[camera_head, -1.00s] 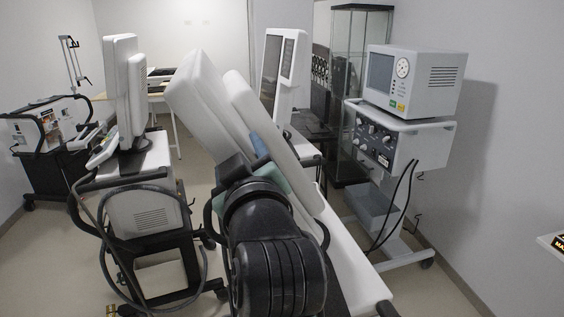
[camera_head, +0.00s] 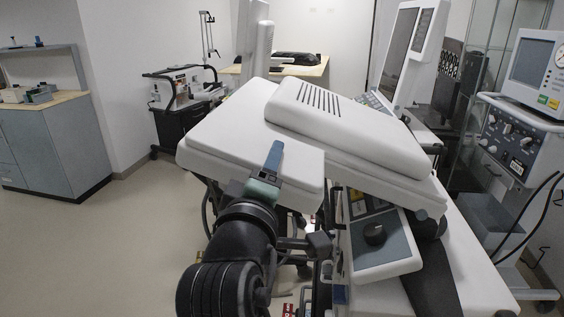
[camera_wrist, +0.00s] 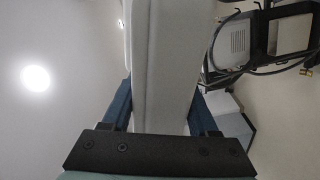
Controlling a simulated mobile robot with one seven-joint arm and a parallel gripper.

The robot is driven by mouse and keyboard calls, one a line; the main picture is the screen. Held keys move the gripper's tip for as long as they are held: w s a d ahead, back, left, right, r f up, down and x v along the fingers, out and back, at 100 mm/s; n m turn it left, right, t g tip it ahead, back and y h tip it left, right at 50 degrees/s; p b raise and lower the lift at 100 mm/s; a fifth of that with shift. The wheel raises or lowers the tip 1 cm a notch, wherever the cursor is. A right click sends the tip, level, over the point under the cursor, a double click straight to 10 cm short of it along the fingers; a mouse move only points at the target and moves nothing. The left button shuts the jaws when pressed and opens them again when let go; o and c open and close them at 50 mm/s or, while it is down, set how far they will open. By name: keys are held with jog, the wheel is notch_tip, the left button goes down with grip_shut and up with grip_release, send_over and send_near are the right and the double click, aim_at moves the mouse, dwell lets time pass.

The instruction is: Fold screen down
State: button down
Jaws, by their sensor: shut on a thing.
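The screen (camera_head: 225,145) is a wide white panel with a raised, vented back housing (camera_head: 350,120). It leans far over at a shallow slant above its ventilator's control panel (camera_head: 375,240); its display face is hidden underneath. My gripper (camera_head: 272,165) is shut on the screen's near edge, with one blue finger visible on top. In the wrist view the screen (camera_wrist: 165,60) runs between the two blue fingers of my gripper (camera_wrist: 162,100). The hinge is hidden under the housing.
Another ventilator with an upright screen (camera_head: 410,45) stands behind. A ventilator with a monitor (camera_head: 535,70) is at the right. A grey cabinet (camera_head: 50,145) stands at the left. The floor (camera_head: 110,235) at the left is clear.

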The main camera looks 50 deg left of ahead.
jog(key=shift+a+f, duration=0.1)
jog(key=shift+f, duration=0.25)
jog(key=shift+c, duration=0.8)
grip_release()
jog(key=p+v, duration=0.9)
jog(key=v, duration=0.4)
dwell(0.3)
